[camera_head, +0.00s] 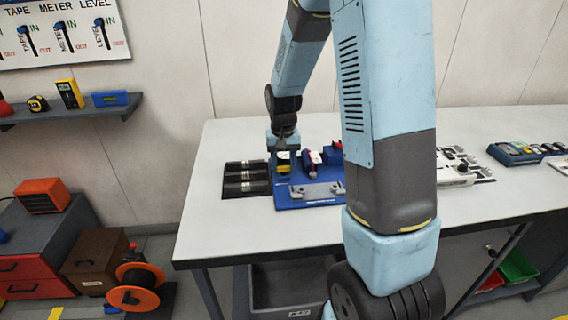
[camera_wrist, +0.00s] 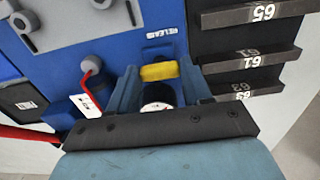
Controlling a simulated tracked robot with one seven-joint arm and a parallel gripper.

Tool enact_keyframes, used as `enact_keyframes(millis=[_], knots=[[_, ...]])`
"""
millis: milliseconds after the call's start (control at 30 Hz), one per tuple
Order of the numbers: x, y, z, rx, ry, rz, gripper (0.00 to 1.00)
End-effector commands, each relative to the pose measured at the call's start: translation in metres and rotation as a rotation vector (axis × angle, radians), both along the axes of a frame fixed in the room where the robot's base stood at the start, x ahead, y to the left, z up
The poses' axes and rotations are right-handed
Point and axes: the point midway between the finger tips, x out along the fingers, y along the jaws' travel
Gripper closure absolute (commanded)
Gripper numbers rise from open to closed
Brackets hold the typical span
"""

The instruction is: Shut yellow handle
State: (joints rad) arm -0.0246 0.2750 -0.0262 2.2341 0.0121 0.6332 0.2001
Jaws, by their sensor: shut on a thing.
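The yellow handle (camera_wrist: 159,71) is a short bar on a blue panel (camera_wrist: 108,48), beside a label that seems to read "RELEAS". My gripper (camera_wrist: 158,80) is shut on the handle, with a blue finger on each side of it. In the head view my gripper (camera_head: 284,168) points down at the left part of the blue panel (camera_head: 291,203), and a bit of the yellow handle (camera_head: 283,169) shows between the fingers. A round white dial (camera_wrist: 157,105) sits partly hidden below the handle in the wrist view.
Black numbered bars (camera_wrist: 250,55) stand right beside the panel. A red hooked part with a white tag (camera_wrist: 87,106) is left of my gripper. Grey clamps (camera_head: 318,191) sit on the panel's front. The table (camera_head: 240,228) is clear in front; a white fixture (camera_head: 455,168) stands to the right.

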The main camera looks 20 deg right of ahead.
Motion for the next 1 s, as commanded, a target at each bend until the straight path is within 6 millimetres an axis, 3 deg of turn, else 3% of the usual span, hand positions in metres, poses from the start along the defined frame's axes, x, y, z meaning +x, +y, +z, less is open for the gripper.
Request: enact_keyframes(millis=[333, 367, 433, 767, 1000], knots=[[0.002, 0.000, 0.001, 0.000, -0.005, -0.003, 0.82], [0.002, 0.000, 0.001, 0.000, -0.005, -0.003, 0.48], [0.001, 0.000, 0.001, 0.000, -0.004, -0.003, 0.42], [0.001, 0.000, 0.004, 0.001, -0.002, -0.002, 0.40], [0.001, 0.000, 0.036, 0.000, -0.006, -0.001, 0.40]])
